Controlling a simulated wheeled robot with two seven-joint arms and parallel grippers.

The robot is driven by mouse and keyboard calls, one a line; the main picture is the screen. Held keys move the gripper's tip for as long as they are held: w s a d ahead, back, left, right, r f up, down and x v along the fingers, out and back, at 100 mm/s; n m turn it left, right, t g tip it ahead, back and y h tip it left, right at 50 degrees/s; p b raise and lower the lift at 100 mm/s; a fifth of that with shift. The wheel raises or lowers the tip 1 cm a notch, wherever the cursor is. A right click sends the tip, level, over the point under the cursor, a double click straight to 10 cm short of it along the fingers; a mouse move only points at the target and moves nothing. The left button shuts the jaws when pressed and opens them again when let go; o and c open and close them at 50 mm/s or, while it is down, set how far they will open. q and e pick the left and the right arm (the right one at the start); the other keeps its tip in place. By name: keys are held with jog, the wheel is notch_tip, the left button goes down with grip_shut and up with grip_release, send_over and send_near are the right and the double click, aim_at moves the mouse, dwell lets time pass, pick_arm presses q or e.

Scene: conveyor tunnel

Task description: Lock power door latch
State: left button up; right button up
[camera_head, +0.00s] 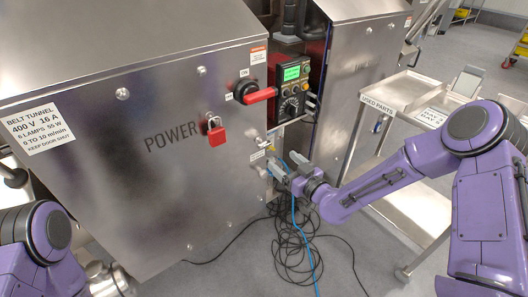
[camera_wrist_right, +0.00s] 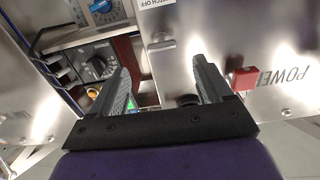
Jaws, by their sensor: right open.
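The power door (camera_head: 130,120) is a large steel panel marked POWER, seen shut in the head view. A small silver part that looks like its latch (camera_head: 262,142) sits near the right edge, above a small label. It also shows in the right wrist view (camera_wrist_right: 162,42). My right gripper (camera_head: 279,166) is open and empty beside the door's right edge, below the latch. In the right wrist view its fingers (camera_wrist_right: 168,80) are spread, with the latch between and beyond them. A red padlock (camera_head: 217,132) hangs on the door. My left gripper is out of view.
A red-handled switch (camera_head: 260,95) and a control panel (camera_head: 293,85) stand above the gripper. A steel cart (camera_head: 405,103) stands at the right, close to my right arm.

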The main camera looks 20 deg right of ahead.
aim_at(267, 145)
jog(key=x, duration=0.7)
jog(key=r+x, duration=0.1)
jog(key=x, duration=0.2)
jog(key=shift+w+a, duration=0.25)
jog(key=shift+w, duration=0.05)
jog(key=c, duration=1)
